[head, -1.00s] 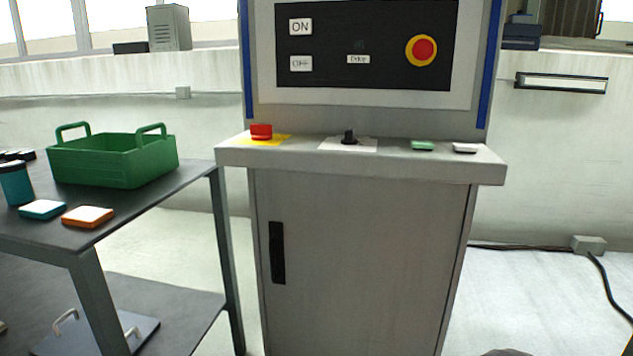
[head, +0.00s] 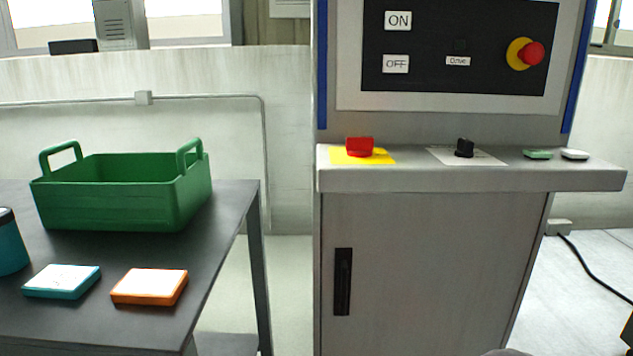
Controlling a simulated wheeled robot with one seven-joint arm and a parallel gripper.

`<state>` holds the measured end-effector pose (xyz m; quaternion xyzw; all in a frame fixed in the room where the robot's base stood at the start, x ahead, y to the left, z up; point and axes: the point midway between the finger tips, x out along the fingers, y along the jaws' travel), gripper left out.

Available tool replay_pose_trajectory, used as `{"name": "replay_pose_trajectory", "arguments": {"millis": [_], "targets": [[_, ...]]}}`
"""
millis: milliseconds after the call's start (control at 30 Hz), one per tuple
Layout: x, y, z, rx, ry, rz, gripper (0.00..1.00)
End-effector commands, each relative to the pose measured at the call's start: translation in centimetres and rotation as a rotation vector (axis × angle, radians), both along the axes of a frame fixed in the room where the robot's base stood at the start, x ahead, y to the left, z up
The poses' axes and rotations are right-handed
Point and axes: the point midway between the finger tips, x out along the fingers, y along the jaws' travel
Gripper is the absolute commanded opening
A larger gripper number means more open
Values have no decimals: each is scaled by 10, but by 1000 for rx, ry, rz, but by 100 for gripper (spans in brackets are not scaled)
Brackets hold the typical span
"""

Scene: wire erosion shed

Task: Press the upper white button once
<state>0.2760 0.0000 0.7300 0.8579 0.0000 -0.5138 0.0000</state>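The upper white button (head: 398,20), marked ON, is a white rectangle on the black panel (head: 436,70) at the top of the grey cabinet. The lower white button (head: 396,64), marked OFF, sits straight below it. Both face me and nothing covers them. My gripper is not in view.
A red knob (head: 532,54) on yellow sits right on the panel. The ledge (head: 470,180) below carries a red button (head: 360,147), a black switch (head: 464,148), a green button (head: 538,154) and a white one (head: 574,154). A dark table (head: 225,230) with a green crate (head: 110,205) stands left.

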Motion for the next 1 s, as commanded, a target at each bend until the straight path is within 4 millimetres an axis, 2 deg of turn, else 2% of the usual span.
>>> {"name": "replay_pose_trajectory", "arguments": {"millis": [100,333,367,1000], "targets": [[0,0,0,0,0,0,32],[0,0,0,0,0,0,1],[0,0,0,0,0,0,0],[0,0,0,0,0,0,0]]}}
